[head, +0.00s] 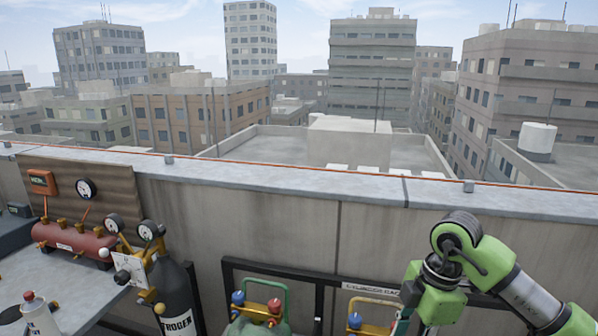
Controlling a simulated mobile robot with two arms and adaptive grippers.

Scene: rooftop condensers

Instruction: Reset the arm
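My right arm (460,262), green with grey and black joints, comes in from the lower right and bends in front of the parapet wall. Its gripper is not visible; the arm runs out of the bottom of the head view. My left arm and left gripper are not in the picture.
A parapet (270,190) spans the view, with city buildings beyond. At left, a bench (85,290) holds a red manifold (75,243). A black nitrogen cylinder (172,287) stands beside it. A green cylinder (250,326) and another with a yellow handle (375,328) stand along the wall.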

